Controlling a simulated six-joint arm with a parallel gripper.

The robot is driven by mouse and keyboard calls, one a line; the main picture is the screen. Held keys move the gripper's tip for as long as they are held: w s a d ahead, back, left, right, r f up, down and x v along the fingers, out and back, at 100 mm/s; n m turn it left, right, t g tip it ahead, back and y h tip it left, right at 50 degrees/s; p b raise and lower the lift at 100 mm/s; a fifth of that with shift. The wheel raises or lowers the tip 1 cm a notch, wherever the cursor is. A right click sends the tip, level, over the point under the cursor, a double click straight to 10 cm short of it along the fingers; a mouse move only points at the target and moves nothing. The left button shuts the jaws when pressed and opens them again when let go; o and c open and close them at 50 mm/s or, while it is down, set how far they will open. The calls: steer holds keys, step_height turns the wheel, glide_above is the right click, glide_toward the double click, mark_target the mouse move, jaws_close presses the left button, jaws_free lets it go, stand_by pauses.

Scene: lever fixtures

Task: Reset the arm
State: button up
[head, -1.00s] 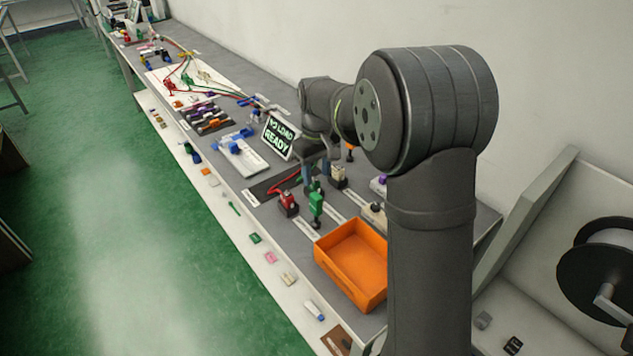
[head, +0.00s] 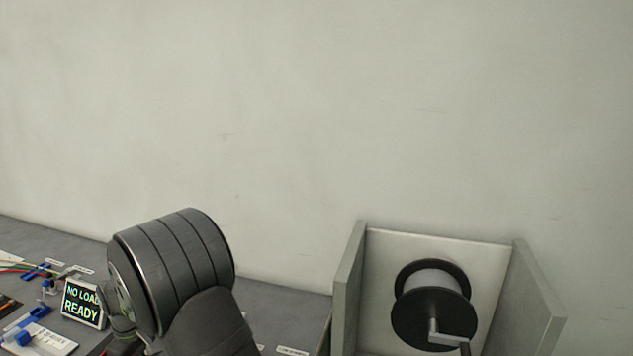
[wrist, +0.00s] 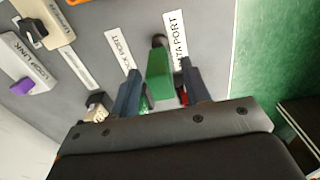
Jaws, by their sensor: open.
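My gripper (wrist: 161,67) shows in the wrist view with its two dark fingers apart. A green block-shaped connector (wrist: 160,78) lies between them, with a dark round end at its top. I cannot tell whether either finger touches it. A bit of a red piece (wrist: 183,97) shows beside the right finger, mostly hidden. My arm's dark links fill the lower left of the head view and hide the gripper there.
A beige connector (wrist: 96,107) is left of the gripper. A purple-ended grey link piece (wrist: 22,87) is farther left. The "NO LOAD READY" display (head: 83,303) stands on the bench. A black spool (head: 434,305) stands in a grey-walled bay at the right.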

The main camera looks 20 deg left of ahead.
step_height(320, 180, down, 2)
steer(key=shift+f, duration=0.1)
steer(key=shift+r, duration=1.9)
steer(key=shift+f, duration=0.1)
